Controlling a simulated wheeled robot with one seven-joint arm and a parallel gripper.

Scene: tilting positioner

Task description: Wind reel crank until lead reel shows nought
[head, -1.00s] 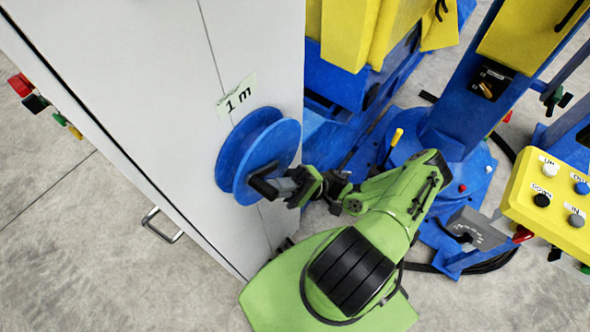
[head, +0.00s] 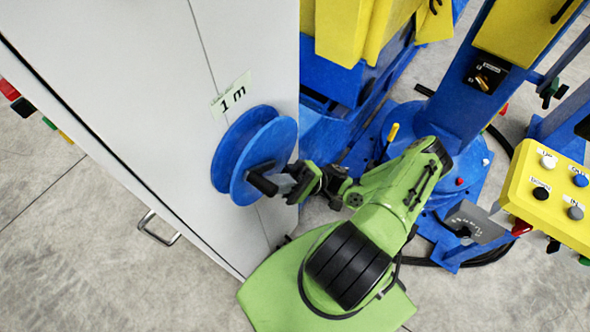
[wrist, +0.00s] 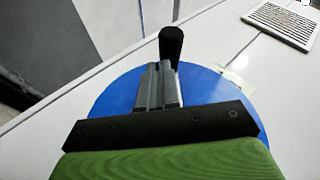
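The blue lead reel (head: 240,148) is mounted on the side of a pale grey cabinet. A label reading "1 m" (head: 232,96) is on the cabinet just above the reel. The black crank handle (head: 262,184) sticks out from the reel's face. My gripper (head: 284,186) is at the crank handle. In the wrist view, the two grey fingers of my gripper (wrist: 158,88) are close together, with the black crank handle (wrist: 171,46) at their tips and the blue reel disc (wrist: 110,100) behind. The fingers seem closed on the handle, though the contact is partly hidden.
A yellow button box (head: 550,195) stands at the right. A blue positioner column (head: 465,110) with a dial switch stands behind my arm. A vent grille (wrist: 285,24) shows in the wrist view.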

